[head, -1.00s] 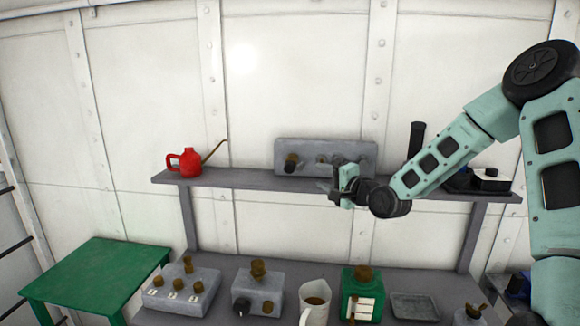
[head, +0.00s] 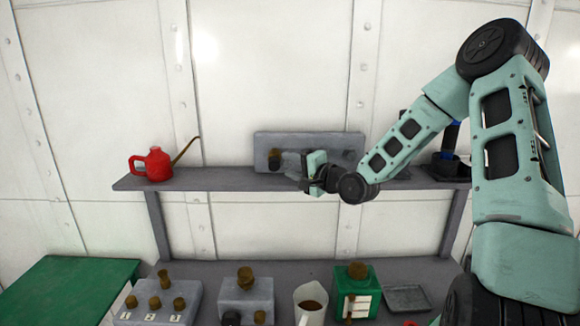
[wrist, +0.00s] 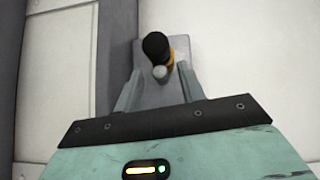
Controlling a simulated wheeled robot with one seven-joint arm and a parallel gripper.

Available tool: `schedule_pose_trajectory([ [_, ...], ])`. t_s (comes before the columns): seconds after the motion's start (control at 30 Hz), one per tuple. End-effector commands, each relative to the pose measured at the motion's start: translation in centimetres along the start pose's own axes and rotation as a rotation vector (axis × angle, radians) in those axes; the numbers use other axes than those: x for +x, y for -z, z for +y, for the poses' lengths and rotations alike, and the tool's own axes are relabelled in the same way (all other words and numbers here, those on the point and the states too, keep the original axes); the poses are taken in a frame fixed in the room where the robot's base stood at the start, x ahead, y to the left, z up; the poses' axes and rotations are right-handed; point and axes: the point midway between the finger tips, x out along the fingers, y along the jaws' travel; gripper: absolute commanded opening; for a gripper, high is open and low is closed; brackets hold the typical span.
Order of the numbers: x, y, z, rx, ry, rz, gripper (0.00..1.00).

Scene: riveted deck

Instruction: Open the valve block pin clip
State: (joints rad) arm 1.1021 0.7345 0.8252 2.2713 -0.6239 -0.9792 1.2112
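A grey block (head: 325,142) with several dark and brown fittings stands on the upper shelf against the wall. My gripper (head: 293,163) is in front of its left and middle part and hides some fittings. In the wrist view, the grey plate (wrist: 179,47) carries a black-ended fitting (wrist: 156,46) with a yellow-brown part and a pale round end below it. My gripper (wrist: 158,82) is open there, one finger on each side of this fitting. I cannot tell whether they touch it, or which part is the pin clip.
A red oil can (head: 152,164) stands at the left of the upper shelf (head: 225,180). Below are a grey block with several knobs (head: 160,302), another grey block (head: 247,298), a mug (head: 311,300), a green box (head: 354,288) and a shallow tray (head: 407,298).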

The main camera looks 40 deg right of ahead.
Motion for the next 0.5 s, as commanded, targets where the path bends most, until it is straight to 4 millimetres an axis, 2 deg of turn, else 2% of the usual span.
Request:
schedule_pose_trajectory([
  [0.03,0.01,-0.01,0.0,0.0,0.0,0.0,0.34],
  [0.1,0.01,-0.01,0.0,0.0,0.0,0.0,0.14],
  [0.17,0.02,-0.02,0.0,0.0,0.0,0.0,0.0],
  [0.33,0.04,-0.03,-0.18,-0.008,-0.008,-0.001,0.0],
  [0.5,0.07,-0.05,-0.81,-0.1,-0.098,-0.01,0.0],
])
